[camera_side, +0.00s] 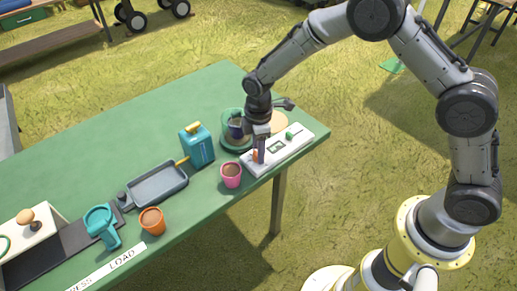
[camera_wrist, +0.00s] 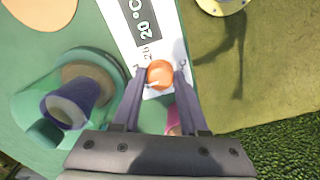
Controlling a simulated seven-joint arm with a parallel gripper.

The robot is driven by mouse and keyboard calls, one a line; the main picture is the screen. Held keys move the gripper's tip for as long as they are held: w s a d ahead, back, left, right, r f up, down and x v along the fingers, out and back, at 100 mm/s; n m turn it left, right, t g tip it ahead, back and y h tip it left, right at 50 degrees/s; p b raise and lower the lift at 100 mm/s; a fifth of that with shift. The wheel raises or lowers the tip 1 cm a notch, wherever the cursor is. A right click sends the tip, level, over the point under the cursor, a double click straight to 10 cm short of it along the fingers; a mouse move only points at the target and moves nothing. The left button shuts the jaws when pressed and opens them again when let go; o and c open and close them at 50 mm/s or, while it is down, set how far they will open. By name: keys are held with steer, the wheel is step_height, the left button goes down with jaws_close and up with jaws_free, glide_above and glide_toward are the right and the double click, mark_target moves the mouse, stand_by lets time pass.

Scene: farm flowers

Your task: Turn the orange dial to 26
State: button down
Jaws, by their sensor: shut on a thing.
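The orange dial (camera_wrist: 160,74) sits on a white panel (camera_wrist: 135,25) and has a pale pointer mark on its top. In the wrist view my gripper (camera_wrist: 159,72) has one finger on each side of the dial and is shut on it. The panel display reads "20°C", with a smaller, partly legible marking beside the dial. In the side view the dial (camera_side: 258,156) is partly hidden by my gripper (camera_side: 260,150), which points down at the near left end of the panel.
A pink pot (camera_side: 231,175) stands just left of the panel. A green holder (camera_wrist: 25,105) with a dark purple cup (camera_wrist: 68,108) is close by. The table edge is near the panel.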

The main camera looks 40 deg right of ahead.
steer(key=m, duration=0.4)
steer(key=shift+m, duration=0.4)
steer(key=m, duration=0.3)
steer(key=shift+m, duration=0.3)
steer(key=m, duration=0.4)
steer(key=shift+m, duration=2.1)
steer(key=shift+c, duration=2.2)
jaws_free()
step_height(320, 180, up, 14)
